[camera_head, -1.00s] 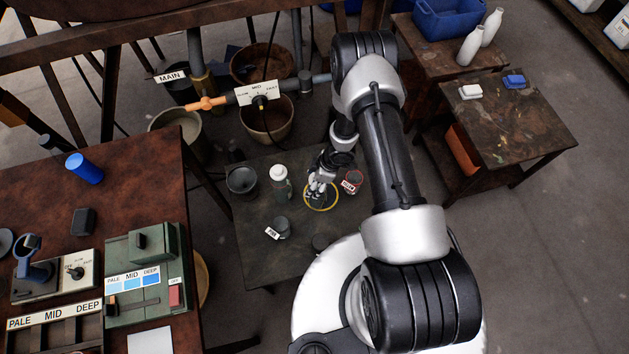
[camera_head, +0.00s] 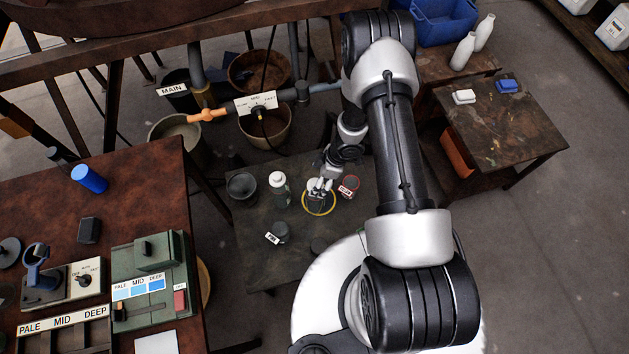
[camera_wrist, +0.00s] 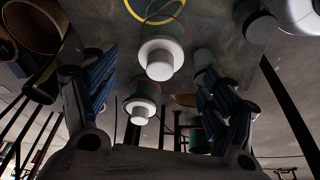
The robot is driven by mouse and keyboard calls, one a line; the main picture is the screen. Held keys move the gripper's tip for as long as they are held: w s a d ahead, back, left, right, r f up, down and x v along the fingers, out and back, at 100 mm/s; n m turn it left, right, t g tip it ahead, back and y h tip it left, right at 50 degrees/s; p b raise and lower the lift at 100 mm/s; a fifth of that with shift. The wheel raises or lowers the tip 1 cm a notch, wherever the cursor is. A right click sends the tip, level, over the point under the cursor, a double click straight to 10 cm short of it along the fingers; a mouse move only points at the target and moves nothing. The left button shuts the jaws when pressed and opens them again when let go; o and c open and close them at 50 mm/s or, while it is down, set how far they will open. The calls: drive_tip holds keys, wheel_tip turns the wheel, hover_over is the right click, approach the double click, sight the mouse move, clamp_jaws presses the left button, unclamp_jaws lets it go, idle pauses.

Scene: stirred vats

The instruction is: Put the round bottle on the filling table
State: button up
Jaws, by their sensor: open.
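A round, grey-green bottle with a white cap (camera_head: 279,190) stands upright on the low dark table (camera_head: 262,264). My gripper (camera_head: 319,188) is to its right, low over a yellow ring (camera_head: 318,210) on that table. In the wrist view my fingers (camera_wrist: 152,88) are spread apart. A white-capped bottle (camera_wrist: 160,62) shows between and beyond them, close to the yellow ring (camera_wrist: 156,19). A second white-capped bottle (camera_wrist: 141,108) shows nearer the palm. I see no finger contact. My gripper partly hides what is at the ring in the head view.
A red-rimmed jar (camera_head: 348,188) stands right of the ring. A dark bowl (camera_head: 241,187) and a labelled grey pot (camera_head: 278,233) are to the left. A brown bench (camera_head: 40,210) with controls is at left. Two white bottles (camera_head: 463,52) stand at the upper right.

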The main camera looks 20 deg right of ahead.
drive_tip(key=p+v, duration=0.1)
drive_tip(key=v, duration=0.3)
drive_tip(key=w+d+r+m+t+h, duration=0.1)
drive_tip(key=w+d+r+m+h, duration=0.2)
drive_tip(key=r, duration=0.5)
drive_tip(key=w+d+r+t+h, duration=0.1)
drive_tip(key=w+d+r+t, duration=0.15)
drive_tip(key=w+r, duration=0.45)
drive_tip(key=s+d+r+m+h, duration=0.1)
drive_tip(key=s+d+r+m, duration=0.1)
drive_tip(key=r, duration=0.7)
drive_tip(key=s+d+r+m+h, duration=0.1)
drive_tip(key=s+r+m, duration=0.1)
drive_tip(key=r, duration=0.6)
drive_tip(key=s+a+r+m, duration=0.3)
drive_tip(key=s+r+m, duration=0.1)
drive_tip(key=s+r, duration=0.85)
drive_tip(key=s+a+r+m+y, duration=0.1)
drive_tip(key=s+a+r, duration=0.1)
drive_tip(key=s, duration=0.4)
drive_tip(key=s+a+r+m+y, duration=0.1)
drive_tip(key=s+a, duration=0.4)
drive_tip(key=s, duration=0.2)
drive_tip(key=shift+s+a+r+m+y, duration=0.3)
drive_tip(key=shift+a+r+y, duration=0.05)
drive_tip(key=shift+r+y, duration=0.05)
